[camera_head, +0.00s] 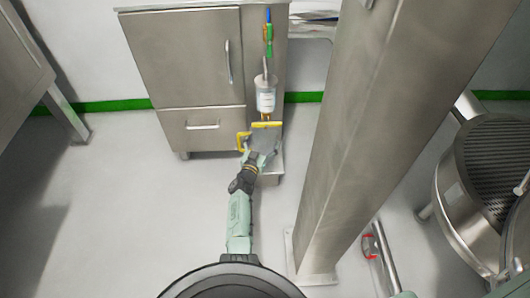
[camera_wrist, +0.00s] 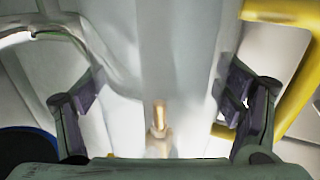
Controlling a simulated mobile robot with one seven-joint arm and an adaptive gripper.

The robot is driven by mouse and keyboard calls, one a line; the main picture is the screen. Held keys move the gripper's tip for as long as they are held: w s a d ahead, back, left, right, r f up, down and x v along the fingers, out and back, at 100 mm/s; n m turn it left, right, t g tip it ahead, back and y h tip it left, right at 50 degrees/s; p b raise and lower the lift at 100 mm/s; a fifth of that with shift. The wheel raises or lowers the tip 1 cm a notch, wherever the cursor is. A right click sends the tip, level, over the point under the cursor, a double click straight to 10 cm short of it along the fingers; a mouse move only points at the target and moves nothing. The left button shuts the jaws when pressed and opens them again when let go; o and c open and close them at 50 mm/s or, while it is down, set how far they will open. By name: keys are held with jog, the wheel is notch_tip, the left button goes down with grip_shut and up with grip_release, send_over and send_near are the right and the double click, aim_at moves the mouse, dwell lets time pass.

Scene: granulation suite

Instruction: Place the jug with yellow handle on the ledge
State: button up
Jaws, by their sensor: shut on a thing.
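The jug (camera_head: 264,138) is a grey, see-through-looking vessel with a yellow handle and yellow along its top edge, in front of the steel cabinet's right side in the head view. My gripper (camera_head: 257,160) is shut on it from the near side. In the wrist view the jug's pale wall (camera_wrist: 180,60) fills the middle between my two dark finger pads, with the yellow handle at the right. The ledge (camera_head: 276,166) looks like the small steel step at the cabinet's lower right, partly hidden by the jug and my gripper. Whether the jug touches it, I cannot tell.
The steel cabinet (camera_head: 187,60) has a door and a drawer. A white canister (camera_head: 266,95) with coloured tubing is on its right front, just above the jug. A thick steel column (camera_head: 360,130) stands to the right. Open floor (camera_head: 130,200) lies to the left.

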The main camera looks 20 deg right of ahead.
jog(key=shift+b+x, duration=0.55)
jog(key=shift+x, duration=0.6)
notch_tip(320, 180, down, 3)
jog(key=b, duration=0.3)
jog(key=shift+f, duration=0.25)
jog(key=shift+f, duration=0.15)
jog(key=shift+f+b, duration=0.15)
jog(key=shift+b, duration=0.2)
jog(key=o, duration=1.1)
